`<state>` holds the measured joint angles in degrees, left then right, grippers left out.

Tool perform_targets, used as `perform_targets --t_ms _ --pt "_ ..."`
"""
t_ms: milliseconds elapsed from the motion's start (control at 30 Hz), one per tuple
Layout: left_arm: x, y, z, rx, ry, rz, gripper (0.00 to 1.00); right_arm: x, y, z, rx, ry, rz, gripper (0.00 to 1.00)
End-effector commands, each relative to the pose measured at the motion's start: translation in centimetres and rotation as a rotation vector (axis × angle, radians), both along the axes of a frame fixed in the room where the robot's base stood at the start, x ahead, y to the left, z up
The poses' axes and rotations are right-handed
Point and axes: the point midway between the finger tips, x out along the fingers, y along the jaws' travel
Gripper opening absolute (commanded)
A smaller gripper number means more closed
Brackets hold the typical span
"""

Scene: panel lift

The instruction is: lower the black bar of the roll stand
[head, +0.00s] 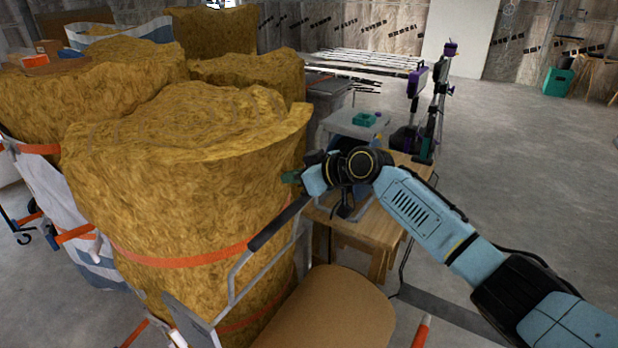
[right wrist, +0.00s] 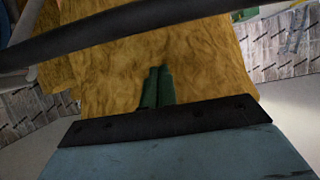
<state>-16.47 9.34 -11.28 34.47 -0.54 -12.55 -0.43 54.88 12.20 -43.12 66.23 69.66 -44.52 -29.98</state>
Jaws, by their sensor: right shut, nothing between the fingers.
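The black bar (head: 278,222) is a dark sleeve on the grey metal frame of the roll stand (head: 231,283), slanting in front of a large yellow-brown roll (head: 190,190). The bar also crosses the top of the right wrist view (right wrist: 130,27). My right gripper (head: 291,177) is just above the bar's upper right end, by the roll's side. Its green fingers (right wrist: 158,87) are shut together with nothing between them, apart from the bar in the wrist view. My left gripper is not in view.
A wooden table (head: 345,228) with a grey case stands behind my right arm. A brown rounded board (head: 340,312) is at the bottom middle. More rolls (head: 85,75) crowd the left. Open concrete floor (head: 530,170) lies to the right.

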Motion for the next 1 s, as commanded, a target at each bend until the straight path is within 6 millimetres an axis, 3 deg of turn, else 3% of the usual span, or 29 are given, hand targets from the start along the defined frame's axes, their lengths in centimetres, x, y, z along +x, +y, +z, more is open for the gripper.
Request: perform_targets --t_ms 300,933,1000 --pt "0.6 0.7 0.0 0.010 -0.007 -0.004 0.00 -1.3 -1.9 -2.8 0.000 0.000 -0.001 0.00" --pt "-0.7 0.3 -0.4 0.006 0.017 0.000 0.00 -1.6 -2.1 -3.2 0.005 -0.002 0.003 0.00" --pt "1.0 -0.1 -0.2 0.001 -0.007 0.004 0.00 -1.7 -2.0 -3.3 0.009 -0.005 0.005 0.00"
